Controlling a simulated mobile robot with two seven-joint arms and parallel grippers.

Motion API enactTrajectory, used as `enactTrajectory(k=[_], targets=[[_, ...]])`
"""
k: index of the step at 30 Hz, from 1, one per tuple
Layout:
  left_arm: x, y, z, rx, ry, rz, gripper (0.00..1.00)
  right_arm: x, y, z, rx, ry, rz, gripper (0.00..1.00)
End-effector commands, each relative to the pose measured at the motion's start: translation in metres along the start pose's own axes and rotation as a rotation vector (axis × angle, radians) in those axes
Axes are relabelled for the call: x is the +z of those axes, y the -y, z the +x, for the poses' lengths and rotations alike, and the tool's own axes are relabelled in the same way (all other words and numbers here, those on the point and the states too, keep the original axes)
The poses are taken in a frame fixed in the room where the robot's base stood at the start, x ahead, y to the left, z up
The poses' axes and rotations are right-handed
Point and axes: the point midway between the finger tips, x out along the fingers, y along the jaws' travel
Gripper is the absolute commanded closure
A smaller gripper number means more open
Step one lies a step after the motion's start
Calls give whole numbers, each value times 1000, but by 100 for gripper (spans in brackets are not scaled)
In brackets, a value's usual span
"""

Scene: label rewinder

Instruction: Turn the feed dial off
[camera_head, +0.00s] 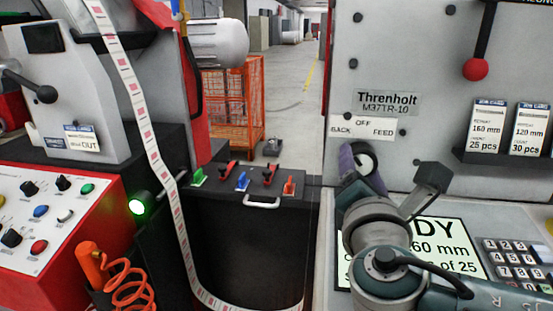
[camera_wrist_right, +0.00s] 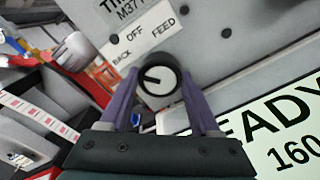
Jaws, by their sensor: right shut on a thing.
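The feed dial (camera_wrist_right: 160,80) is a round knob with a black rim, a white face and a short dark pointer. It sits on the grey machine panel below a white label (camera_wrist_right: 142,38) reading BACK, OFF and FEED. In the wrist view the pointer appears turned left, towards the BACK side of OFF. My right gripper (camera_wrist_right: 157,84) has its purple fingers on both sides of the dial, shut on it. In the head view the dial (camera_head: 366,163) shows partly behind the right gripper (camera_head: 360,162). My left gripper is out of view.
A READY display (camera_head: 440,231) and keypad (camera_head: 516,262) lie below the panel, partly behind my right arm. A lever with a red knob (camera_head: 476,69) hangs at upper right. A card shelf (camera_head: 502,158) is at right. The label web (camera_head: 146,130) runs down at left.

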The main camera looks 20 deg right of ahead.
Motion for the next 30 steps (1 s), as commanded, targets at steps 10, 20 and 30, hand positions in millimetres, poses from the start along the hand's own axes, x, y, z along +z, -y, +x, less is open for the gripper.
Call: enactTrajectory(k=[10, 20, 30], targets=[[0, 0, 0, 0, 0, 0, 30, 0, 0, 0, 1, 0, 1, 92], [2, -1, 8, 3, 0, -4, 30, -1, 1, 0, 0, 2, 89, 92], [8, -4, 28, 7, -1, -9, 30, -2, 2, 0, 0, 2, 345, 92]])
